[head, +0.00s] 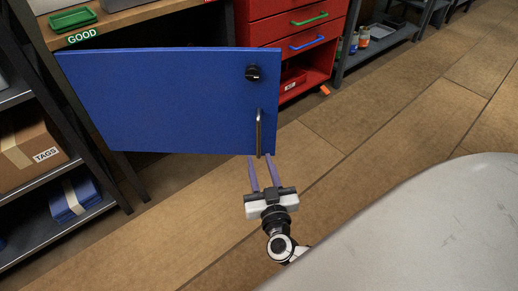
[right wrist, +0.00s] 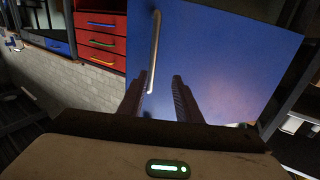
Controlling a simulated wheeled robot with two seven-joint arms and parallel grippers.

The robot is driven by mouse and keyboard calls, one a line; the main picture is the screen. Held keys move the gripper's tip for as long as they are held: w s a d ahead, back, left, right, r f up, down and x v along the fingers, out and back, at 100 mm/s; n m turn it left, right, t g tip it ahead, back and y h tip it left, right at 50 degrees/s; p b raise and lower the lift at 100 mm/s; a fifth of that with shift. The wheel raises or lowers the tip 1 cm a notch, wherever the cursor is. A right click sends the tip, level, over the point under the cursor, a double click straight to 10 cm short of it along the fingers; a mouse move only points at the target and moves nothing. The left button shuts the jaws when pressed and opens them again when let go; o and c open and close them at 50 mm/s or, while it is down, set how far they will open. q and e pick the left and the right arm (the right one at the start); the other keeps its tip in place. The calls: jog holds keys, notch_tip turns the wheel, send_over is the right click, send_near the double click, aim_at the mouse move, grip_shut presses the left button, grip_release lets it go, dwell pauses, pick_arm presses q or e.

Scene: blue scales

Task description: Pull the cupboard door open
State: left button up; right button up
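The blue cupboard door (head: 165,100) stands out at an angle from under the workbench, its right edge in front of the red drawers. A vertical metal bar handle (head: 259,132) is near its lower right edge, below a black knob (head: 253,73). My right gripper (head: 260,160) is open, its two purple-grey fingers pointing at the handle's lower end. In the right wrist view the handle (right wrist: 155,45) ends near the left finger of the gripper (right wrist: 158,85), with a gap to the right finger. Contact cannot be told. My left gripper is out of view.
A red drawer cabinet (head: 292,30) stands behind the door to the right. A dark shelf rack on the left holds a cardboard box (head: 28,150) and a blue item (head: 75,197). A green tray (head: 72,19) lies on the workbench. The wooden floor (head: 400,120) at right is clear.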

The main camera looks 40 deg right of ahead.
aim_at(259, 140)
jog(key=shift+h, duration=0.4)
jog(key=b+x, duration=0.1)
jog(key=x, duration=0.2)
jog(key=b+x, duration=0.1)
jog(key=x, duration=0.2)
jog(key=d+f+b+x, duration=0.1)
jog(key=x, duration=0.2)
jog(key=shift+d+f, duration=0.1)
jog(key=shift+d, duration=0.1)
jog(key=shift+w+d, duration=0.25)
jog(key=shift+w, duration=0.3)
pick_arm(q)
jog(key=shift+w+d+f+m+g+h, duration=0.2)
jog(key=shift+w+d+f+g, duration=0.1)
jog(key=shift+d+f, duration=0.3)
jog(key=shift+w+d+f+m+g+h, duration=0.1)
jog(key=shift+w+d+f+m+g, duration=0.2)
jog(key=shift+f, duration=0.35)
pick_arm(e)
grip_shut()
